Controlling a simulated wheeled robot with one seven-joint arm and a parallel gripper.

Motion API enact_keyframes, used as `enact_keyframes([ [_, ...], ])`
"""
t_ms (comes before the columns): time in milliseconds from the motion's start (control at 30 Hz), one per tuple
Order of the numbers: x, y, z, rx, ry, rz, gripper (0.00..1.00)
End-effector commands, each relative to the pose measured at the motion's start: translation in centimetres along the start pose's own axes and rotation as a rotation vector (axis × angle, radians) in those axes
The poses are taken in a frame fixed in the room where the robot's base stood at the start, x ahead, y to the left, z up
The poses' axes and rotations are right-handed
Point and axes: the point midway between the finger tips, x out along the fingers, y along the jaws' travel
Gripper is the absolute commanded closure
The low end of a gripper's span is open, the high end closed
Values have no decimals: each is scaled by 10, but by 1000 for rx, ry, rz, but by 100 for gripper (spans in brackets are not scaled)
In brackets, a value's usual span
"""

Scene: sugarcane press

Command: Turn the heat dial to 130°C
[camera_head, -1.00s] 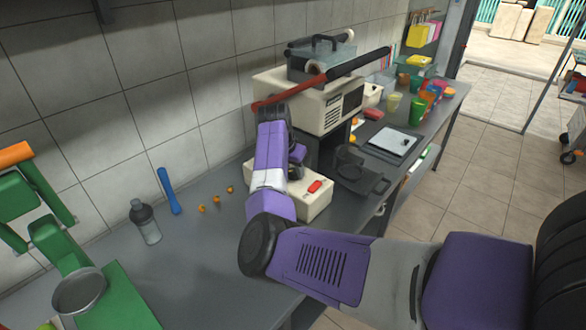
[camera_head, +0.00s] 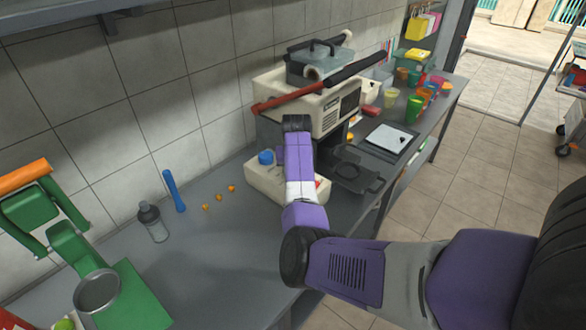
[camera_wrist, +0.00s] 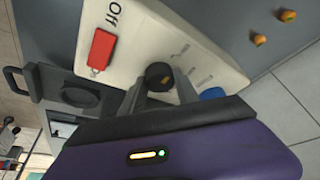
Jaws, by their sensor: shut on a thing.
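The heat dial (camera_wrist: 159,73) is a dark round knob with a small orange mark, on the cream panel of the press. My gripper (camera_wrist: 161,86) has one finger on each side of the dial and is shut on it. Faint markings (camera_wrist: 182,50) lie on the panel near the dial, too small to read. In the head view the cream base (camera_head: 262,181) of the press (camera_head: 322,108) shows, but my arm hides the dial and gripper fingers there.
A red switch (camera_wrist: 101,49) marked "Off" and a blue knob (camera_wrist: 212,94) flank the dial; the blue knob also shows in the head view (camera_head: 265,157). A black pan-like tray (camera_head: 355,178) is at the right. Small orange pieces (camera_head: 218,197) and a bottle (camera_head: 152,222) stand left.

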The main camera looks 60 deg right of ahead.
Motion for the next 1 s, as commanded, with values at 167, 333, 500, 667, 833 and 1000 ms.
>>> enact_keyframes([
  [167, -1, 0, -1, -13, 2, -5, 100],
  [333, -1, 0, -1, -13, 2, -5, 100],
  [500, -1, 0, -1, -13, 3, -5, 53],
  [667, -1, 0, -1, -12, 2, -5, 41],
  [833, 0, 0, 0, -12, 1, -5, 41],
  [1000, -8, 0, -1, -12, 3, -4, 41],
])
